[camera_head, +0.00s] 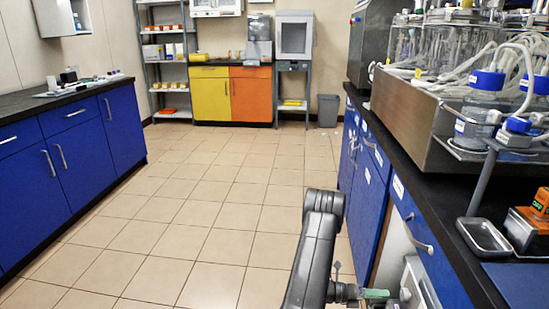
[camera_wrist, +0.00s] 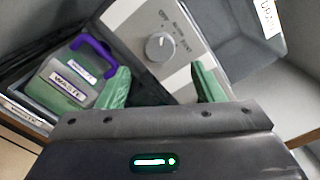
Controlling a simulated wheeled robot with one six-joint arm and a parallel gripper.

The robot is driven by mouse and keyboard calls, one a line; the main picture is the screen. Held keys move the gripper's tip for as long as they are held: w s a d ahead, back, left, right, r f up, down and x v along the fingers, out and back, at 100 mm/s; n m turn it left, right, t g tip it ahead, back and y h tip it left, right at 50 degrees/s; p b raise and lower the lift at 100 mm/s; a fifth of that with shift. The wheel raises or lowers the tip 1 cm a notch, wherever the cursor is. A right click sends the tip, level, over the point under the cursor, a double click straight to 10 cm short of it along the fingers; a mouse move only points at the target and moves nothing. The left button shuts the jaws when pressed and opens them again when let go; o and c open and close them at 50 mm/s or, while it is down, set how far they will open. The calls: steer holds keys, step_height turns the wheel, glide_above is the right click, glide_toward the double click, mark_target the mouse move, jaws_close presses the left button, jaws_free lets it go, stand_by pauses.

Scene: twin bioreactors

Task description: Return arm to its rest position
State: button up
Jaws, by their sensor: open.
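My gripper (camera_wrist: 162,86) shows in the wrist view with its two green fingers spread apart and nothing between them. Beyond the fingertips is a pale panel (camera_wrist: 130,18) with a round grey knob (camera_wrist: 159,46) and printed position labels. In the head view my arm (camera_head: 318,245) reaches down at the bottom, right of centre. A green finger of my gripper (camera_head: 376,293) points right, towards the pale panel (camera_head: 421,283) and its knob (camera_head: 405,294) below the right bench. A gap seems to lie between fingertip and knob. The other finger is hard to make out there.
The right bench (camera_head: 373,128) carries glass vessels and tubing, a metal tray (camera_head: 483,238) and an orange device (camera_head: 530,226). A waste container (camera_wrist: 65,83) with a purple handle sits left of the panel. The tiled floor (camera_head: 215,190) is clear up to the left bench (camera_head: 60,100).

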mark_target(402, 296)
steer(key=d, duration=0.2)
steer(key=d+b, duration=0.1)
steer(key=d, duration=0.2)
steer(key=s+d, duration=0.1)
steer(key=d, duration=0.1)
steer(key=shift+d+f+b, duration=0.1)
steer(key=shift+d+b, duration=0.2)
steer(key=shift+w+a+m, duration=0.15)
steer(key=shift+a+m, duration=0.1)
steer(key=shift+m, duration=0.65)
steer(key=m+b, duration=0.2)
steer(key=m, duration=0.3)
steer(key=m+b, duration=0.1)
steer(key=m, duration=0.3)
steer(key=shift+m+b, duration=0.55)
steer(key=shift+m, duration=1.15)
steer(key=shift+w, duration=0.1)
